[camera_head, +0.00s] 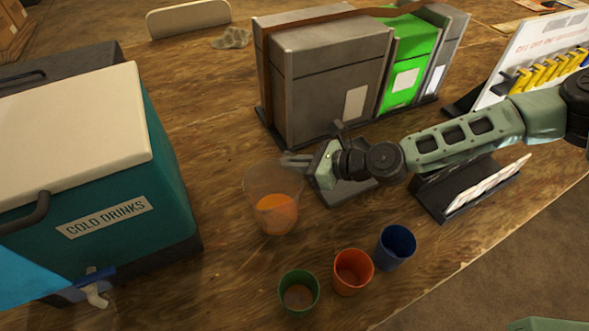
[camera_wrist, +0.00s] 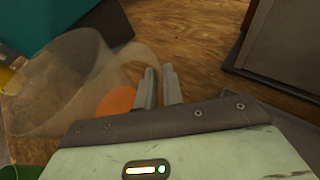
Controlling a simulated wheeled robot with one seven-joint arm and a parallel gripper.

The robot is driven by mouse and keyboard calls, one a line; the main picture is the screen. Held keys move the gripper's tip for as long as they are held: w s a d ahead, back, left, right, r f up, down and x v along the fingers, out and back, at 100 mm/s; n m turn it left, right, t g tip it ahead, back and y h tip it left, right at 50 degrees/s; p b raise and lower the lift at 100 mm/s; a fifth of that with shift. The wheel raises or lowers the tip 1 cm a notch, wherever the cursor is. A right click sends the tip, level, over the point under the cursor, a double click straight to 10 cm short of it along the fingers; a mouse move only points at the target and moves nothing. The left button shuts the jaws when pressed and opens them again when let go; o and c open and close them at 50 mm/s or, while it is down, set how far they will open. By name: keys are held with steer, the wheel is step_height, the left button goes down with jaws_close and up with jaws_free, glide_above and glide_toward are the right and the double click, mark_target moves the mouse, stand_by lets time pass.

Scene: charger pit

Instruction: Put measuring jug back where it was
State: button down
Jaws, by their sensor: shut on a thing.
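The measuring jug (camera_head: 272,200) is a clear, slightly frosted vessel with orange liquid in its lower part. In the head view it is upright, left of my gripper (camera_head: 290,160), between the drinks cooler and the cups. My gripper reaches in from the right and is shut on the jug near its upper right side. In the wrist view the jug (camera_wrist: 65,85) fills the left, and its curved handle runs to my closed fingers (camera_wrist: 158,85). I cannot tell whether the jug's base touches the table.
A teal cooler (camera_head: 165,215) marked COLD DRINKS stands at left. Green (camera_head: 299,292), orange (camera_head: 352,272) and blue (camera_head: 396,248) cups stand in front. Grey and green cases (camera_head: 330,85) stand behind.

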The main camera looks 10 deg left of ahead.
steer(key=shift+f, duration=1.2)
steer(key=shift+f, duration=0.2)
steer(key=c, duration=1.5)
jaws_free()
steer(key=shift+c, duration=0.2)
steer(key=shift+r, duration=0.15)
